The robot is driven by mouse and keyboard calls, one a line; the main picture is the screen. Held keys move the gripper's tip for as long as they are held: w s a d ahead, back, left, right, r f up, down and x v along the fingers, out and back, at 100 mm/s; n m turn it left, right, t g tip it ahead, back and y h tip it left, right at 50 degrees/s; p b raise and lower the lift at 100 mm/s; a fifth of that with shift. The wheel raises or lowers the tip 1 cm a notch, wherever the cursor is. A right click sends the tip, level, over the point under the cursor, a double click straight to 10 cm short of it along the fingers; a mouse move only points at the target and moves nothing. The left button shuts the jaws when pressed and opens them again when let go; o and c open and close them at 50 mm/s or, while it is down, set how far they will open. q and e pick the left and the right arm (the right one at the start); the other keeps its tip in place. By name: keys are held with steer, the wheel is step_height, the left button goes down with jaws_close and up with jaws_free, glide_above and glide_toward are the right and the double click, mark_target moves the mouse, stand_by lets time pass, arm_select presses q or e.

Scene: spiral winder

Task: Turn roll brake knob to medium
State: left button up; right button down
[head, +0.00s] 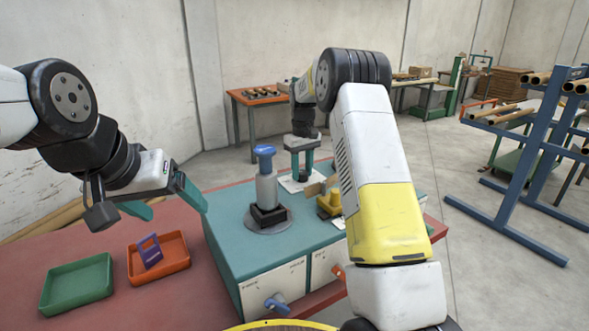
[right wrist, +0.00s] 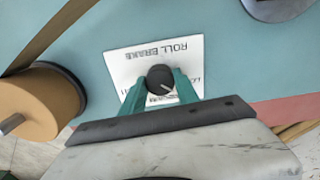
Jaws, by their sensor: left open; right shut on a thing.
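The roll brake knob (right wrist: 160,77) is a small dark round knob with a light pointer line toward the lower right in the right wrist view. It stands on a white label (right wrist: 186,50) reading ROLL BRAKE, upside down in that view. My right gripper (right wrist: 160,88) is shut on the knob, one teal finger on each side. The fingers cover part of the lower label, so its setting words are only partly readable. In the head view my right gripper (head: 302,167) stands over the label (head: 291,186), hiding the knob. My left gripper (head: 168,202) is open and empty at the left.
The teal machine (head: 228,238) carries a grey post with a blue top (head: 265,175) left of my right gripper. A brown roll (right wrist: 45,103) is beside the label. A green tray (head: 76,284) and an orange tray (head: 172,266) sit on the red table.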

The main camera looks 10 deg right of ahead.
mark_target(302, 172)
steer(key=m, duration=0.4)
steer(key=shift+m, duration=0.3)
steer(key=m, duration=0.4)
steer(key=shift+m, duration=0.4)
steer(key=c, duration=0.9)
jaws_free()
step_height(302, 172, up, 7)
steer(key=shift+r, duration=0.45)
